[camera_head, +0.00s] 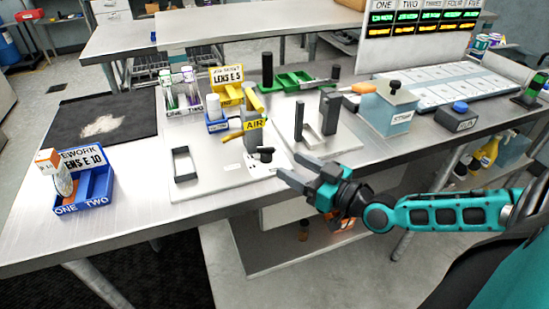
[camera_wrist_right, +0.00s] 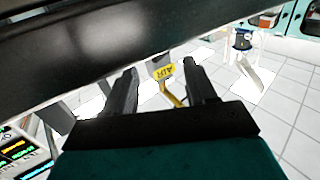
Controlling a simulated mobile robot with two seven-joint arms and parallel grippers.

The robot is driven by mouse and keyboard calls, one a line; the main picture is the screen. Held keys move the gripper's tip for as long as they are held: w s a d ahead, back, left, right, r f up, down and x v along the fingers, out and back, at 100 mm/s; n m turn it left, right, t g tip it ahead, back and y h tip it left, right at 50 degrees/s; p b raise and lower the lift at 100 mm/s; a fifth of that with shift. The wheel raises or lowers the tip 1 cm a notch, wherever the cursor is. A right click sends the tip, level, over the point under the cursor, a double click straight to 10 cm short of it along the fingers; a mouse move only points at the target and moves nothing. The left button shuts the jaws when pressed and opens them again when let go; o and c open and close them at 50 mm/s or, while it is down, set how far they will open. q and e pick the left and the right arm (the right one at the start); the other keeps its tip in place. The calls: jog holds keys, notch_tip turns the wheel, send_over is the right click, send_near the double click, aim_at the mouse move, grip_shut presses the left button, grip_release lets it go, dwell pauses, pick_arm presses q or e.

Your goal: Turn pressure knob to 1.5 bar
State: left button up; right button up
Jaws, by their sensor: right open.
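A yellow AIR sign (camera_head: 255,124) stands on the grey plate on the bench, next to a yellow post. A small black knob-like part (camera_head: 266,153) sits just below the sign; I cannot read any pressure marking on it, nor be sure that it is the pressure knob. My right gripper (camera_head: 291,169) is open and empty, just to the right of and nearer than the black part, apart from it. In the right wrist view, the AIR sign (camera_wrist_right: 165,72) shows between the two open fingers (camera_wrist_right: 161,82). My left gripper is in neither view.
A black-framed holder (camera_head: 182,163) stands left on the plate. A grey block fixture (camera_head: 329,111) stands behind my right gripper. A blue two-part bin (camera_head: 90,190) is at far left, a light blue box (camera_head: 389,107) at right. The bench front is clear.

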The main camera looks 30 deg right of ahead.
aim_at(271, 155)
jog(key=x, duration=0.5)
jog(key=shift+w+b, duration=0.15)
jog(key=shift+b, duration=0.15)
jog(key=shift+w+a, duration=0.2)
jog(key=shift+w, duration=0.25)
jog(key=shift+c, duration=0.2)
jog(key=c, duration=1)
